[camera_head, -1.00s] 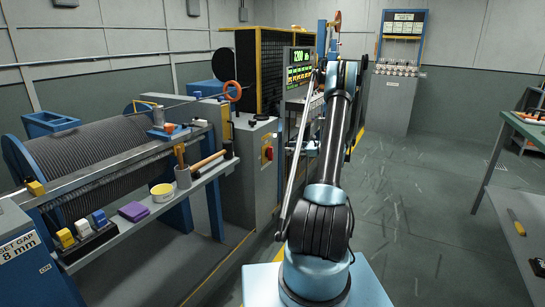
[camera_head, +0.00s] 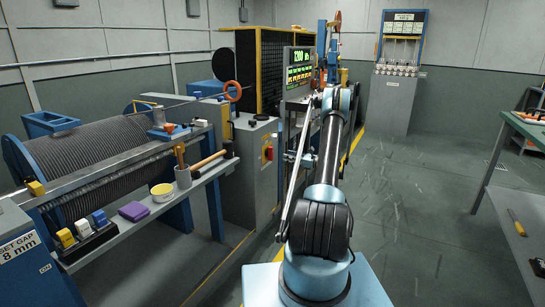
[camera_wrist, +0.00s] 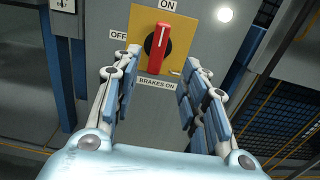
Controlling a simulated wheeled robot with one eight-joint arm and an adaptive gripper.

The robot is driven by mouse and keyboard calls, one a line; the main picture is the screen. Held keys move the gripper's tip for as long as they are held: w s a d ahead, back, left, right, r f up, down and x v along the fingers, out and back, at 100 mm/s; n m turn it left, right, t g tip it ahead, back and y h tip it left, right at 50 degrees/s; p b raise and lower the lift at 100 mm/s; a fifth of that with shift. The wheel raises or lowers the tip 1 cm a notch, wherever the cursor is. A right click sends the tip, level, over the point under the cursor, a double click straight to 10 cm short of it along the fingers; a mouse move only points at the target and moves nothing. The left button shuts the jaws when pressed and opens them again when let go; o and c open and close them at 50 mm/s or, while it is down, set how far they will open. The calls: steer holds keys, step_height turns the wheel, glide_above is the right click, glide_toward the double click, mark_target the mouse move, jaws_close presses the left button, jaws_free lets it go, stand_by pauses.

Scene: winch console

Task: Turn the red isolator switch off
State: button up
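The red isolator switch (camera_wrist: 159,48) is a red bar handle on a black disc, mounted on a yellow plate (camera_wrist: 183,22). In the wrist view its handle stands nearly upright, with ON above, OFF to the left and BRAKES ON below. The switch (camera_head: 268,152) also shows small in the head view on the grey cabinet. My gripper (camera_wrist: 164,62) is open, with its fingers to the left and right of the handle and nothing held. Whether the fingertips are level with the handle in depth is hard to tell.
A white round lamp (camera_wrist: 225,15) is right of the plate. A shelf with a mallet (camera_head: 180,156), a yellow tin (camera_head: 162,191) and a purple block (camera_head: 133,211) runs left of the cabinet. A lit display console (camera_head: 299,68) stands behind.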

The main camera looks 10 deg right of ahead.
mark_target(270, 153)
steer(key=x, duration=1.1)
jaws_close()
